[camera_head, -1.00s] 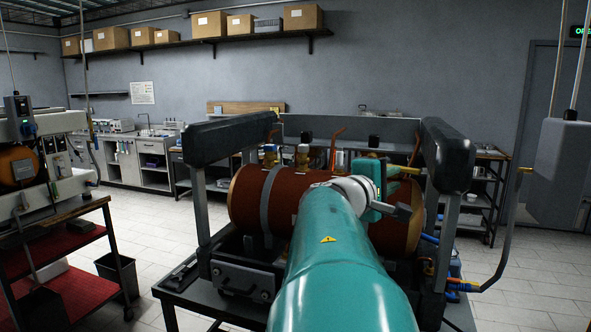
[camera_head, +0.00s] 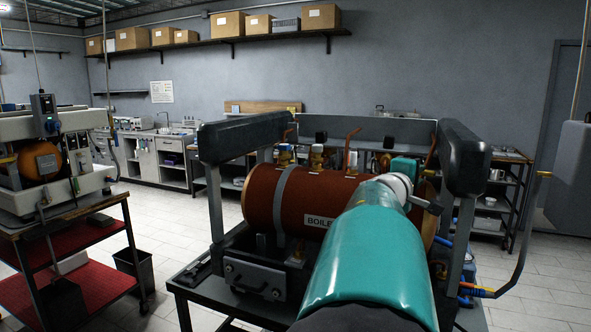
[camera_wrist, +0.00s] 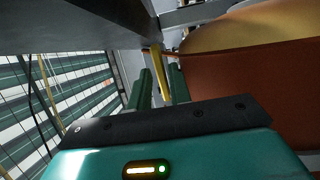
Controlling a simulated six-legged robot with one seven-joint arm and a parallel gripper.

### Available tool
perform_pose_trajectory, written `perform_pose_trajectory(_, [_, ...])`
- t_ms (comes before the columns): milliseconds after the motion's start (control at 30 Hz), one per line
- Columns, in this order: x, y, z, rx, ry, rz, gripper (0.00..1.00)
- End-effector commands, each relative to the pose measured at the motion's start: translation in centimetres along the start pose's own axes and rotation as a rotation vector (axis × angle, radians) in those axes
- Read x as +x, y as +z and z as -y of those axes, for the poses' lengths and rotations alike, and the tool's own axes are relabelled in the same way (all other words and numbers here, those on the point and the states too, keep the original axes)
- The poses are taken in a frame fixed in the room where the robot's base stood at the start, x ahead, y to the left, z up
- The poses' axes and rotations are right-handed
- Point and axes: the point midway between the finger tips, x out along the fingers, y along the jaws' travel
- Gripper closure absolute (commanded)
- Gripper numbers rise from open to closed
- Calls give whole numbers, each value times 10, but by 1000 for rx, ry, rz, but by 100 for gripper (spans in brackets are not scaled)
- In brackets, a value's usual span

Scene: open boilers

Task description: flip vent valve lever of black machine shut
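The black machine has a heavy black frame (camera_head: 463,157) around a red-brown boiler drum (camera_head: 268,195), which also fills the right of the wrist view (camera_wrist: 265,85). My gripper's teal body (camera_head: 404,166) is at the drum's right end, beside the frame post; its fingertips are hidden in the head view. In the wrist view, my gripper (camera_wrist: 161,84) has its two green fingers apart. A yellow lever (camera_wrist: 157,60) runs into the gap between them. I cannot tell whether either finger touches it. The lever's base is unclear.
A black frame bar (camera_wrist: 195,13) crosses close above the fingers in the wrist view. Copper-coloured pipes (camera_head: 350,148) rise behind the drum. A grey box (camera_head: 574,180) hangs at the right.

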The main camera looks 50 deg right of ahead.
Motion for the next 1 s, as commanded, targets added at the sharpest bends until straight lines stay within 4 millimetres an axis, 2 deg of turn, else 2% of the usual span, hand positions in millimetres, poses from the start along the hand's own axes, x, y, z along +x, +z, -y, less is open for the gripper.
perform_pose_trajectory(167, [16,2,0,1,-1,1,80])
perform_pose_trajectory(433, [18,3,0,1,1,0,80])
perform_pose_trajectory(467, [18,3,0,1,0,0,82])
perform_pose_trajectory(567, [18,2,0,1,0,0,100])
perform_pose_trajectory(833, [18,1,0,1,0,0,100])
perform_pose_trajectory(1000, [19,-6,-1,1,2,0,100])
